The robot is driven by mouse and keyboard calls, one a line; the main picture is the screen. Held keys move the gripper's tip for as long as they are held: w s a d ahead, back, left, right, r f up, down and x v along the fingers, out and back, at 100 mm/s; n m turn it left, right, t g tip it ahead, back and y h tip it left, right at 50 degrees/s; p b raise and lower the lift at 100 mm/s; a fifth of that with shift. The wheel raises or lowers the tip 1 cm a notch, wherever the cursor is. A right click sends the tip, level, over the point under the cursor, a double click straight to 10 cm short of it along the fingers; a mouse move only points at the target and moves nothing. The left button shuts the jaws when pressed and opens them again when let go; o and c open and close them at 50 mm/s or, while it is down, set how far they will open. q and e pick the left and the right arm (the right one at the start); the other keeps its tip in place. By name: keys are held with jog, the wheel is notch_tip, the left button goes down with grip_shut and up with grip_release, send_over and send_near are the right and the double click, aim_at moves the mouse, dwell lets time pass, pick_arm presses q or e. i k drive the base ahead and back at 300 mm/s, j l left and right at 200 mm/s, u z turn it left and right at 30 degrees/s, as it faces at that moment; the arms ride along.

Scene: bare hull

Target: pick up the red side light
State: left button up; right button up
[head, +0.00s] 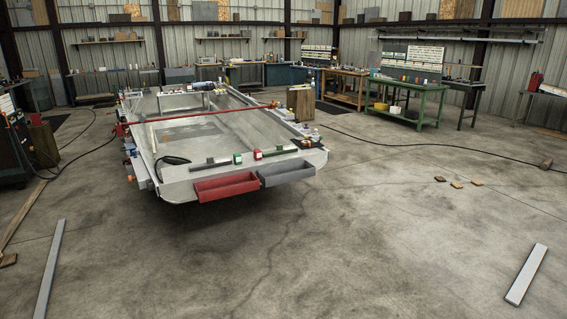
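A small red piece (258,154), which looks like the red side light, sits on the near end of the bare hull (175,180). A small green piece (238,158) stands just to its left. Both are small and far off, so their details are hard to make out. Neither of my grippers shows in the head view.
A red open tray (226,187) and a grey open tray (286,173) hang at the hull's near end. A dark cable (430,151) crosses the floor. A pale plank (526,274) lies at right. The concrete floor before the hull is clear.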

aim_at(257, 154)
jog(key=i+l, duration=0.1)
jog(key=i, duration=2.4)
jog(key=j+u, duration=0.05)
jog(key=j, duration=0.05)
